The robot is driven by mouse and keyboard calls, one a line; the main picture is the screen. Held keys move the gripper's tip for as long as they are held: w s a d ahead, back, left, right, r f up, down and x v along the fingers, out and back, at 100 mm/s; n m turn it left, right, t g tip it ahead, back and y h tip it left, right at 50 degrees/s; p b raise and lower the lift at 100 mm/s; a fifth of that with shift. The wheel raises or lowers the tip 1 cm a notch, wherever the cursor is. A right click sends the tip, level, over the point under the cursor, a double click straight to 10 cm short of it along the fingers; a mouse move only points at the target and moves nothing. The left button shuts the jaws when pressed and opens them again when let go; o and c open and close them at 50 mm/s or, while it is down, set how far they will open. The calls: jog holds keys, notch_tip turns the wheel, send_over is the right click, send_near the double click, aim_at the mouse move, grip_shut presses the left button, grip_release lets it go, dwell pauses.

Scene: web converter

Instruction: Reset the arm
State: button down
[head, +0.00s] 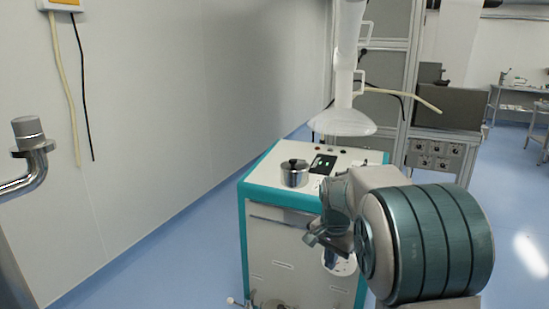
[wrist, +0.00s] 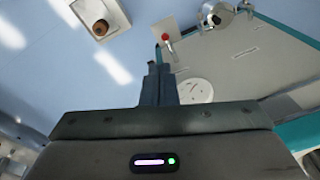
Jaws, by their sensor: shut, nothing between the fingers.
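My arm reaches in from the lower right in the head view, in front of a white and teal cabinet (head: 290,250). My gripper (head: 310,240) is at the end of the arm, before the cabinet's front. In the wrist view my gripper (wrist: 158,62) has its fingers together with nothing between them. The fingers point toward the floor and the cabinet's lower front. I cannot tell the exact gap to the cabinet.
A metal pot (head: 294,174) with a black knob stands on the cabinet top, below a white hood (head: 343,122). A grey wall (head: 150,120) runs along the left. A metal pipe (head: 35,165) stands at far left. Blue floor (head: 180,255) is clear between wall and cabinet.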

jog(key=s+r+n+p, duration=0.4)
jog(key=s+r+p, duration=0.2)
jog(key=s, duration=0.7)
jog(key=s+r+n+t+p, duration=0.1)
jog(key=s+r+n+p, duration=0.3)
jog(key=s+r+p, duration=0.3)
jog(key=s+r, duration=0.3)
jog(key=s, duration=0.3)
jog(key=shift+d+n, duration=0.3)
jog(key=shift+d, duration=0.05)
jog(key=shift+s+r, duration=0.1)
